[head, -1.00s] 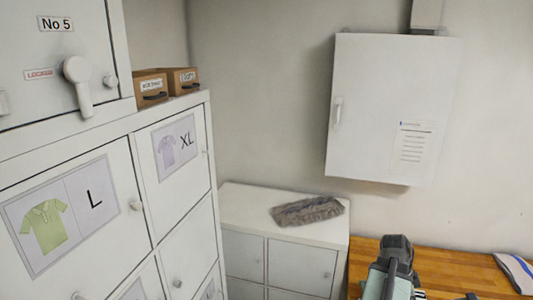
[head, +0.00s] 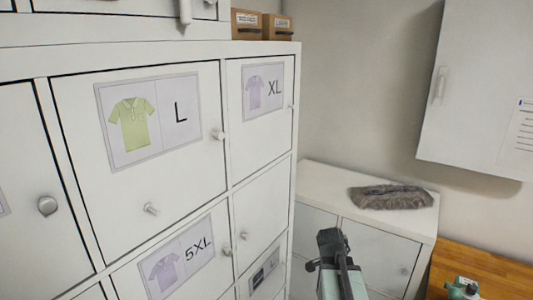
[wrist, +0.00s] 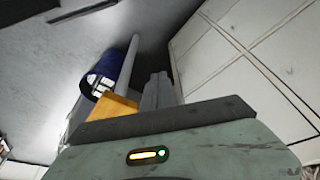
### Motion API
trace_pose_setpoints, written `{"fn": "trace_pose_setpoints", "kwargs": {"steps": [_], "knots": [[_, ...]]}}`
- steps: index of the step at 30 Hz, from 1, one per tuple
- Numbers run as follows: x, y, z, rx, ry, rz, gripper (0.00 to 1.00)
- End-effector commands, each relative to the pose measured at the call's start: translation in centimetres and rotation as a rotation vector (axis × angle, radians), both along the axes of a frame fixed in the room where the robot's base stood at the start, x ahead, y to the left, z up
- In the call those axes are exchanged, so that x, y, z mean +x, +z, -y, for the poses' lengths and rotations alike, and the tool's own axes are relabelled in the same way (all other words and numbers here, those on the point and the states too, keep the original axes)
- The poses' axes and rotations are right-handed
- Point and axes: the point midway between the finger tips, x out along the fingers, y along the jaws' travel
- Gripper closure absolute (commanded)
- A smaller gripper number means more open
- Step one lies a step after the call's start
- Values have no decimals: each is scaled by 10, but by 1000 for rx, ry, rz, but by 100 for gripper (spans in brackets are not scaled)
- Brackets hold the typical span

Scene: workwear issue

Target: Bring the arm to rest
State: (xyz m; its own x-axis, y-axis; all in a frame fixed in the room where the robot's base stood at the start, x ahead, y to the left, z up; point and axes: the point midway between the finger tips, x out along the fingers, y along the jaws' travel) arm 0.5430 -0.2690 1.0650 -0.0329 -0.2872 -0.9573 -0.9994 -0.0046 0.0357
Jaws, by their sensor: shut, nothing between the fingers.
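My gripper shows in the wrist view (wrist: 158,80), its grey fingers together and pointing away from the camera, with nothing held between them. In the head view my mint and dark grey arm (head: 338,268) rises at the bottom, in front of the low white cabinet; I cannot make out the fingertips there. The arm appears clear of the locker doors.
White lockers with labels L (head: 150,118), XL (head: 262,88) and 5XL (head: 185,260) fill the left. A grey fuzzy item (head: 392,197) lies on the low white cabinet (head: 325,182). A wall cabinet (head: 485,85) and wooden bench (head: 490,272) are at right.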

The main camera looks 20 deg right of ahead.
Motion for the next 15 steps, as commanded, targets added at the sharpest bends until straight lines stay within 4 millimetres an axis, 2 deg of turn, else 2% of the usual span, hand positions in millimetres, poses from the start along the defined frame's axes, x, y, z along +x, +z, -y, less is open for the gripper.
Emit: {"fn": "trace_pose_setpoints", "kwargs": {"steps": [1, 3, 5, 6, 9, 11, 12, 15], "knots": [[15, -28, -39, 21, 115, -12, 100], [30, -45, -89, 54, 282, -33, 100], [38, -58, -130, 82, 426, -54, 100], [42, -66, -155, 100, 525, -68, 100], [44, -84, -216, 150, 792, -105, 100], [41, -90, -246, 185, 978, -132, 100], [39, -88, -255, 208, 1079, -145, 100], [35, -84, -262, 246, 1285, -166, 100]]}}
